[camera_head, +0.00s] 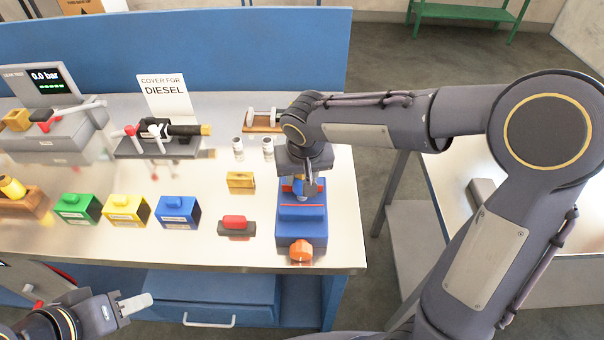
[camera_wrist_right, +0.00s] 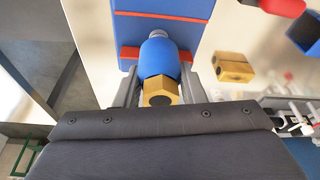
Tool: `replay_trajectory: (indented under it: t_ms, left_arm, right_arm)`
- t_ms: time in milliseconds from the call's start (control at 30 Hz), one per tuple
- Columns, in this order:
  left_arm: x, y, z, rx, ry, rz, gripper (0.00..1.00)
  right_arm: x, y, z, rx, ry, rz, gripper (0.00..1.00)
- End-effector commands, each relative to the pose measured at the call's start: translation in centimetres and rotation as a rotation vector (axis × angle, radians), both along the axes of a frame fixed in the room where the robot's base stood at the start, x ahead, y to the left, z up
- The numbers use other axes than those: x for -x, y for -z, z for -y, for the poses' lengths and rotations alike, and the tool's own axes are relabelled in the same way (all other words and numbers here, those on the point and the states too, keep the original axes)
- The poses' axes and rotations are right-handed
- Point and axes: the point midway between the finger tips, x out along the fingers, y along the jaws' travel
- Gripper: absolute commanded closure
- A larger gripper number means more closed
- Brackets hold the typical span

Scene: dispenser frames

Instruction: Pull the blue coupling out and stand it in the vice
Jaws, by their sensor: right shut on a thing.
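The blue coupling (camera_wrist_right: 158,55) has a brass hex end (camera_wrist_right: 160,90) facing the right wrist camera. My right gripper (camera_head: 301,183) is shut on it, with a grey finger on each side. The coupling is at the far end of the blue vice (camera_head: 302,228), between red strips that also show in the wrist view (camera_wrist_right: 188,18). I cannot tell whether it rests in the jaws or is just above them. The arm hides most of it in the head view. My left gripper (camera_head: 132,304) is low at the left, away from the bench top; its opening is unclear.
An orange knob (camera_head: 300,250) is at the vice's front. A brass block (camera_head: 240,181) and a red-and-black item (camera_head: 236,226) lie left of it. Green (camera_head: 76,209), yellow (camera_head: 125,210) and blue (camera_head: 177,211) boxes stand further left. A nozzle stand (camera_head: 160,148) is behind.

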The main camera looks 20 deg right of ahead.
Motion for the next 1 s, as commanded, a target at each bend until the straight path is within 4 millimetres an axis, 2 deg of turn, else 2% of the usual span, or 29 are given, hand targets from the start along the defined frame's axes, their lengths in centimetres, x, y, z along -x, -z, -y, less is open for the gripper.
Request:
replay_trajectory:
  t_ms: [33,67,200,267,567,1000]
  left_arm:
    - [0.0,0.3,0.0,0.0,0.0,0.0,0.64]
    - [0.0,0.2,0.0,0.0,0.0,0.0,0.64]
    - [0.0,0.1,0.0,0.0,0.0,0.0,0.64]
    - [0.0,0.1,0.0,0.0,0.0,0.0,0.64]
    - [0.0,0.2,0.0,0.0,0.0,0.0,0.64]
    - [0.0,0.5,0.0,0.0,0.0,0.0,0.64]
  right_arm:
    - [0.0,0.2,0.0,-0.001,0.0,0.001,0.95]
    - [0.0,0.2,0.0,-0.001,0.0,0.001,0.62]
    - [0.0,0.1,0.0,0.0,0.0,0.001,0.44]
    - [0.0,0.1,0.0,0.0,0.0,0.001,0.38]
    - [0.1,-0.1,0.0,0.0,0.0,0.0,0.38]
    - [1.7,-6.4,-0.2,-0.002,-0.001,0.004,0.38]
